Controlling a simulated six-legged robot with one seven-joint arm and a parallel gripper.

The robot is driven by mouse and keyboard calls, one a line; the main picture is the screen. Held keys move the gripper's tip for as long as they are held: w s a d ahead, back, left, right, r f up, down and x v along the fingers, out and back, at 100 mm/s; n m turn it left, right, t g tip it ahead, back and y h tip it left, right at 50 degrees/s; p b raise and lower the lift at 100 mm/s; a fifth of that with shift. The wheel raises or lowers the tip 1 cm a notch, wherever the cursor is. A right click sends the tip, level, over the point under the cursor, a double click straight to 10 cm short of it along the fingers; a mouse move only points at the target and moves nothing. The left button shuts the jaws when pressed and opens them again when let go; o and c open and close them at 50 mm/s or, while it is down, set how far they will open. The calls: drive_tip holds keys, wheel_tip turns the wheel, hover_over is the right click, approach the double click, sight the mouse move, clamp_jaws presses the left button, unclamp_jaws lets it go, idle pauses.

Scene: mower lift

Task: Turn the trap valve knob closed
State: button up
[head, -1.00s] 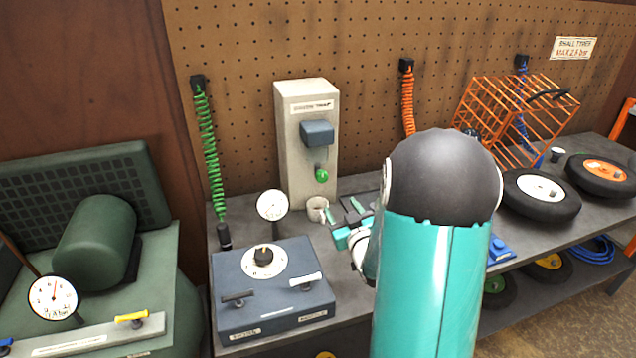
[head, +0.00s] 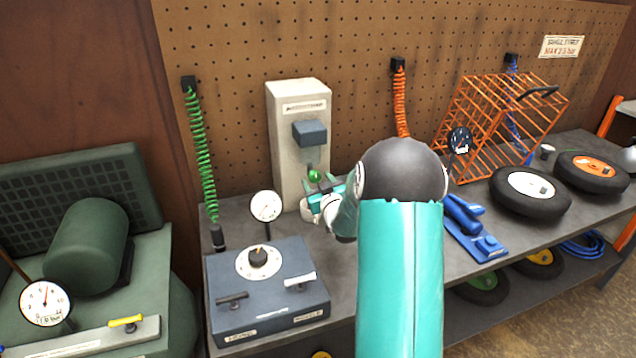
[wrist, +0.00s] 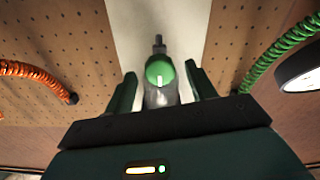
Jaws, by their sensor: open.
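The trap valve knob (head: 314,175) is a small green round knob low on the front of a pale grey upright box, under a blue-grey block. In the wrist view the green knob (wrist: 159,70) shows a white mark standing upright, with a grey translucent body below it. My gripper (head: 326,186) is at the knob in the head view, its teal jaws just below and beside it. In the wrist view my gripper (wrist: 164,85) is open, one dark green finger on each side of the knob, with gaps visible on both sides.
A blue-grey box (head: 265,308) with a dial and two levers stands front left, a white gauge (head: 266,206) behind it. A green coiled hose (head: 203,150) hangs left of the pale box (head: 284,110), an orange one (head: 400,100) right. A tyre (head: 536,196) lies on the bench at right.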

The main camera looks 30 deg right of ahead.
drive_tip(key=c, duration=1)
drive_tip(key=shift+m, duration=0.5)
drive_tip(key=m, duration=0.3)
drive_tip(key=shift+m, duration=0.4)
drive_tip(key=m, duration=0.4)
drive_tip(key=shift+m, duration=0.3)
drive_tip(key=m, duration=0.8)
drive_tip(key=shift+m, duration=0.3)
